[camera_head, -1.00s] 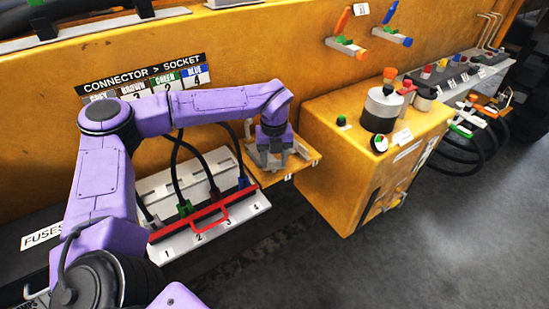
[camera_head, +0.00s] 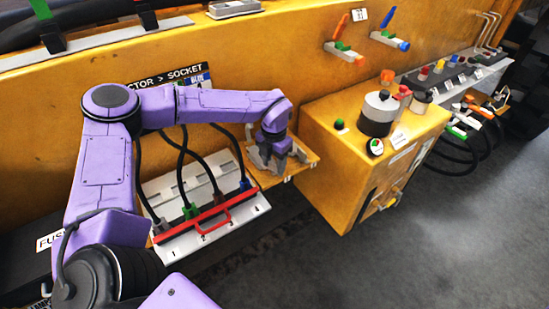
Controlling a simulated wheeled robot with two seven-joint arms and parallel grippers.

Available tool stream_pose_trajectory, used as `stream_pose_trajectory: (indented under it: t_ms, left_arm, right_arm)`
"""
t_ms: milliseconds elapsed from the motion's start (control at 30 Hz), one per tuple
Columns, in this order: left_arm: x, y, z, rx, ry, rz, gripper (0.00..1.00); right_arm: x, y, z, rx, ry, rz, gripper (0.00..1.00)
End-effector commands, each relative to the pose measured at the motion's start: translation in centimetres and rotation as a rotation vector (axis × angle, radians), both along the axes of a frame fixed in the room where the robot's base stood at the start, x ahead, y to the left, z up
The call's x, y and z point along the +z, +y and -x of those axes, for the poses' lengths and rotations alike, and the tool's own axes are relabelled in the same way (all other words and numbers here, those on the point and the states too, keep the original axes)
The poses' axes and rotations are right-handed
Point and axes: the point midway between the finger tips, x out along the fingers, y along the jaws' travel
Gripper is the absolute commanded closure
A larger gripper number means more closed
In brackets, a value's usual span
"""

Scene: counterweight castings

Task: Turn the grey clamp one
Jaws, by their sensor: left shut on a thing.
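My left arm, purple, reaches across from the left. Its gripper (camera_head: 272,155) is over a small yellow shelf (camera_head: 301,165) on the yellow wall and is shut on the grey clamp (camera_head: 258,160). The clamp is a small grey piece, partly hidden by the fingers and wrist. How far the clamp is turned cannot be made out. My right gripper is out of view.
Left of the shelf is a white socket panel (camera_head: 245,215) with a red bar (camera_head: 205,220) and black cables. A yellow box (camera_head: 335,185) with a grey cylinder (camera_head: 378,112) and knobs stands close on the right. Levers (camera_head: 345,53) stick out above.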

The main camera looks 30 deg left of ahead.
Motion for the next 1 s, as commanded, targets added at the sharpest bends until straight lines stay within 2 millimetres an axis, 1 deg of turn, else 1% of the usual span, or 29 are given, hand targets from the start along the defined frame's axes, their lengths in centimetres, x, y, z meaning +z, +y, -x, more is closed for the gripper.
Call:
stream_pose_trajectory:
  t_ms: [33,100,433,633,1000]
  left_arm:
    - [0.3,0.0,0.0,-0.036,0.002,-0.001,0.84]
    - [0.3,0.0,0.0,-0.088,0.002,0.000,0.84]
    - [0.1,0.0,0.0,-0.259,0.002,0.000,0.84]
    - [0.0,0.0,0.0,-0.302,0.002,0.001,0.84]
    - [0.0,0.0,0.0,-0.312,0.002,0.001,0.84]
  right_arm:
    - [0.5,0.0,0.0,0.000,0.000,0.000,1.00]
    - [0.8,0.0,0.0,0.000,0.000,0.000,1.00]
    - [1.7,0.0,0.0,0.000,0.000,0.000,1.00]
    - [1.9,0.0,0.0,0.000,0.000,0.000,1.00]
    - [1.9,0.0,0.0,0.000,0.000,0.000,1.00]
